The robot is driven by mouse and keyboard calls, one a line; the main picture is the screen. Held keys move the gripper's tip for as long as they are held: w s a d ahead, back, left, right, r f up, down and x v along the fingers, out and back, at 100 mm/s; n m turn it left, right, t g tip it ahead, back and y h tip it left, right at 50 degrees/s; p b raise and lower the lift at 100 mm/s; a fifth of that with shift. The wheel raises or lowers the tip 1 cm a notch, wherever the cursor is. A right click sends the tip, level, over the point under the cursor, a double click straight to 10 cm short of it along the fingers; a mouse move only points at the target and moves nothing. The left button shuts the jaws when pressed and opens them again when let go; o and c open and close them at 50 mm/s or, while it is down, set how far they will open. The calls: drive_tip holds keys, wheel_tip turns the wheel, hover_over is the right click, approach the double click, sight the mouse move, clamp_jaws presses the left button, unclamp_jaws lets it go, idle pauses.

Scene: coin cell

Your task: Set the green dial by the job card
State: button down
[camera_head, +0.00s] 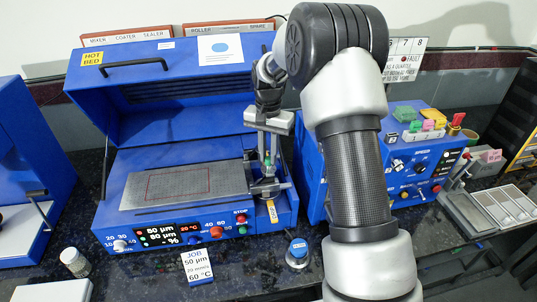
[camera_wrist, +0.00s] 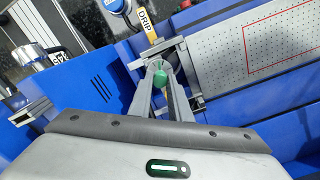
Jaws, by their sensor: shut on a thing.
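The green dial (camera_wrist: 160,77) shows as a small green knob between my fingertips in the wrist view. It shows as a green spot (camera_head: 267,158) in the head view, at the right end of the coater bed. My gripper (camera_wrist: 162,68) points down, shut on the green dial. The fingers hide its sides, and I cannot read any mark on it. The job card (camera_head: 197,266) stands in front of the blue coater and reads 50 µm, 20 mm/s and 60 °C.
The grey coater bed (camera_head: 185,185) has a red outline, with the open blue lid (camera_head: 165,90) behind. A yellow DRIP tag (camera_head: 272,211) lies below my gripper. Another blue machine (camera_head: 410,160) stands right of my arm.

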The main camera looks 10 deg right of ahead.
sight(268, 158)
drive_tip(key=n, duration=0.5)
drive_tip(key=shift+n, duration=0.3)
idle(0.5)
drive_tip(key=c, duration=1.6)
unclamp_jaws()
drive_tip(key=shift+c, duration=0.2)
wheel_tip(268, 158, up, 18)
drive_tip(key=shift+f, duration=0.25)
